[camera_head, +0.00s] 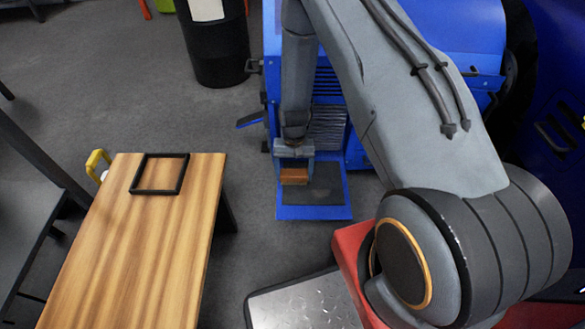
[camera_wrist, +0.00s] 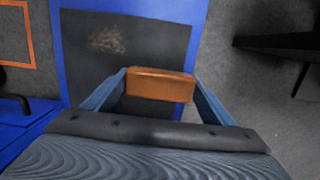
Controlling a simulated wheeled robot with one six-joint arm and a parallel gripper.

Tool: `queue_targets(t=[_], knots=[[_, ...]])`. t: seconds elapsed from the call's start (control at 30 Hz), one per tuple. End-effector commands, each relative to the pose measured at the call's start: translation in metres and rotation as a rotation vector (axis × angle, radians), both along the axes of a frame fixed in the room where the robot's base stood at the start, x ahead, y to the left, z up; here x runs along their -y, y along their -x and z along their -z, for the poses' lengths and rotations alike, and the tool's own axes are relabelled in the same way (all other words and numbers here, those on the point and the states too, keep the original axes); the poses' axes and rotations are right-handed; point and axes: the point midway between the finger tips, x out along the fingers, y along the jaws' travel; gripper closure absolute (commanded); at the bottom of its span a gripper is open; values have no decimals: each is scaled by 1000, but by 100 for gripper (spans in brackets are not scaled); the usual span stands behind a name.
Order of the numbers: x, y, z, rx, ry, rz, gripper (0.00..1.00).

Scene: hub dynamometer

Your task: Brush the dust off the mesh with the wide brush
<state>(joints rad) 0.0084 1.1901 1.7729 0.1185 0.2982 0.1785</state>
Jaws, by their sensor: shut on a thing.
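The wide brush shows as a brown wooden block (camera_head: 294,177), held crosswise; its bristles are hidden beneath it. In the wrist view the block (camera_wrist: 160,85) sits between the fingertips of my gripper (camera_wrist: 160,79), which is shut on it. The mesh (camera_head: 325,190) is a dark panel in a blue frame low at the foot of the blue machine. In the wrist view the mesh (camera_wrist: 150,45) carries a pale dust patch (camera_wrist: 107,40) toward its far left. The brush is over the near part of the mesh, apart from the patch in the picture; whether it touches cannot be told.
A wooden table (camera_head: 135,255) with an empty black square frame (camera_head: 160,190) on it stands at the left. A black barrel (camera_head: 218,45) stands behind. The blue machine (camera_head: 450,30) rises behind my arm. A metal tread plate (camera_head: 310,305) lies in front. Grey floor separates table and mesh.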

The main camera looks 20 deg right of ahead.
Motion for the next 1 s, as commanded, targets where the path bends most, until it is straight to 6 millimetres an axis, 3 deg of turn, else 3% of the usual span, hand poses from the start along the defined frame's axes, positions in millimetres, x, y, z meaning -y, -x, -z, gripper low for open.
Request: queue_targets(t=[0.03, 0.6, 1.0], knots=[[1, -1, -17, 5, 0, 1, 43], [1, -1, -66, 3, 0, 2, 43], [1, -1, -73, 2, 0, 1, 43]])
